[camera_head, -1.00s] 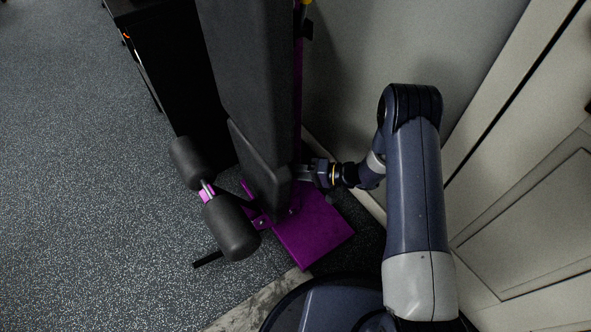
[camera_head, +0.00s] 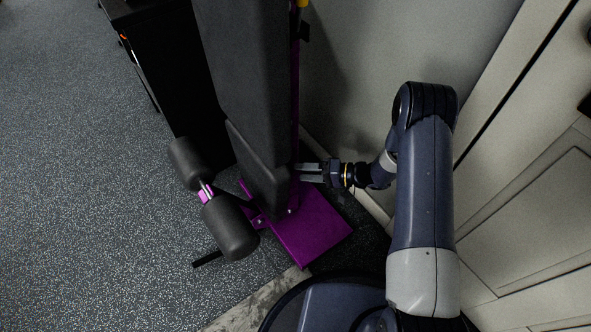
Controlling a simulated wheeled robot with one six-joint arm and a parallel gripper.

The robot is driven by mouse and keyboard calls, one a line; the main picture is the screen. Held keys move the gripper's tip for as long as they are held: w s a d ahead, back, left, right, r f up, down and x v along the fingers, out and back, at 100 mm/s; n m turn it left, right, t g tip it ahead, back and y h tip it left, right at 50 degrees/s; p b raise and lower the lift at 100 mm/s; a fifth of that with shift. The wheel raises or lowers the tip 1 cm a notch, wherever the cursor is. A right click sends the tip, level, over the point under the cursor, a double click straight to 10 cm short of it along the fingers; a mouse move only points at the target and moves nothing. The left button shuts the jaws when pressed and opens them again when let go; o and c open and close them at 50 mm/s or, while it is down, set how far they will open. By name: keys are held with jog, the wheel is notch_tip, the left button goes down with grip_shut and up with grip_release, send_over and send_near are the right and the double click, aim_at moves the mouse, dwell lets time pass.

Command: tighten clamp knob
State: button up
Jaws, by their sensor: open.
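A weight bench with a dark padded back (camera_head: 250,80) and a purple frame stands at the middle of the view. Its purple base plate (camera_head: 312,232) lies on the floor, and a lower pad (camera_head: 258,170) sits above it. My gripper (camera_head: 302,173) is open, beside the right edge of the lower pad and pointing left. Its fingertips are close to the pad edge; I cannot tell whether they touch anything. I cannot make out a clamp knob; the pads may hide it.
Two dark foam rollers (camera_head: 229,229) stick out at the left of the bench. A black cabinet (camera_head: 160,70) stands behind left. A grey wall (camera_head: 400,50) and pale panelled doors (camera_head: 535,215) close off the right. The speckled floor (camera_head: 80,200) at left is clear.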

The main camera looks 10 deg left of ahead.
jog(key=d+r+p, duration=0.1)
jog(key=d, duration=0.5)
jog(key=shift+w+d+r, duration=0.15)
jog(key=shift+w+d, duration=0.05)
jog(key=shift+d, duration=0.15)
jog(key=a+f+m+y+b, duration=0.1)
jog(key=a+b, duration=0.3)
jog(key=a, duration=0.6)
jog(key=shift+s+a+f, duration=0.3)
jog(key=shift+f, duration=0.35)
jog(key=shift+r, duration=0.1)
